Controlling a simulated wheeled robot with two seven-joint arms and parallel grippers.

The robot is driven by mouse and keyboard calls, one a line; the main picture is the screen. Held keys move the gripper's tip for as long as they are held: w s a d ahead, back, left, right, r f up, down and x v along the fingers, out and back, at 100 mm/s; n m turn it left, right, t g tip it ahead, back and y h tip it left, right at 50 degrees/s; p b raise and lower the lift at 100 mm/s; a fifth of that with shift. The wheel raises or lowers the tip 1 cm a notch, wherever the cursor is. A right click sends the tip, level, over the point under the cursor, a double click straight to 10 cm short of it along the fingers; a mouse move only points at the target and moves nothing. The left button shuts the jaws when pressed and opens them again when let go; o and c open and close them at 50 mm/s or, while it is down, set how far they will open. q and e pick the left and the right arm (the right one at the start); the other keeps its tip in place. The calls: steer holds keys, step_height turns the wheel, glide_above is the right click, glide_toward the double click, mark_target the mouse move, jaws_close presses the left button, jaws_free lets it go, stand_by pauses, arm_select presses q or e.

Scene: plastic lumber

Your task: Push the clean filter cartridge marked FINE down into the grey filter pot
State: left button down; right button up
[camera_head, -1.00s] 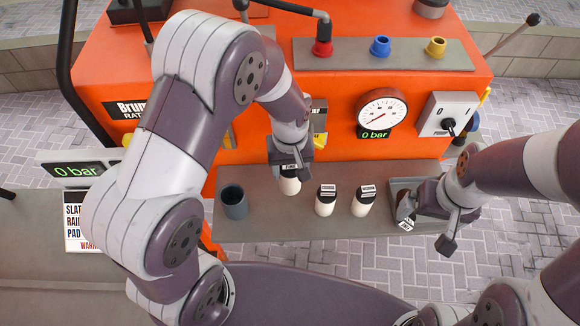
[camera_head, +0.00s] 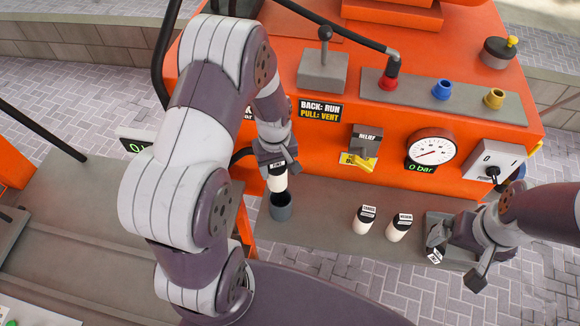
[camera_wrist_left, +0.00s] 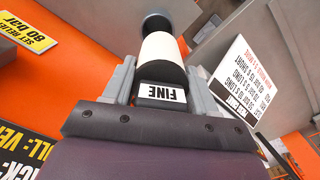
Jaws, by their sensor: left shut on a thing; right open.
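My left gripper (camera_head: 278,160) is shut on the FINE cartridge (camera_head: 278,180), which has a white body and a black cap. In the left wrist view the cartridge (camera_wrist_left: 162,60) sits between the two fingers with its label reading FINE. The grey filter pot (camera_head: 281,208) stands on the shelf just below the cartridge in the head view. Its dark opening (camera_wrist_left: 157,22) shows beyond the cartridge's far end in the left wrist view. I cannot tell whether the cartridge's end has entered the pot. My right gripper (camera_head: 455,260) is open at the right of the shelf, by a dark tray.
Two more black-capped white cartridges stand on the shelf (camera_head: 330,230), one at the middle (camera_head: 364,220) and one to its right (camera_head: 399,228).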

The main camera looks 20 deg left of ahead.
mark_target(280, 190)
arm_select(q)
steer(key=shift+w+d, duration=0.3)
steer(key=shift+w, duration=0.1)
steer(key=shift+s+a+f+b, duration=0.1)
steer(key=shift+f+b, duration=0.2)
steer(key=shift+f, duration=0.3)
step_height(280, 190, down, 6)
steer(key=b, duration=0.3)
steer(key=shift+r+b, duration=0.25)
steer(key=shift+b, duration=0.15)
steer(key=shift+f, duration=0.2)
arm_select(e)
steer(key=f, duration=0.4)
steer(key=shift+w+d+f, duration=0.15)
steer(key=shift+w+f, duration=0.15)
steer(key=shift+f, duration=0.05)
arm_select(q)
steer(key=shift+r, duration=0.1)
steer(key=shift+f, duration=0.2)
steer(key=shift+f, duration=0.15)
steer(key=shift+f+b, duration=1.7)
steer(key=shift+f, duration=0.65)
arm_select(e)
steer(key=shift+f, duration=1.7)
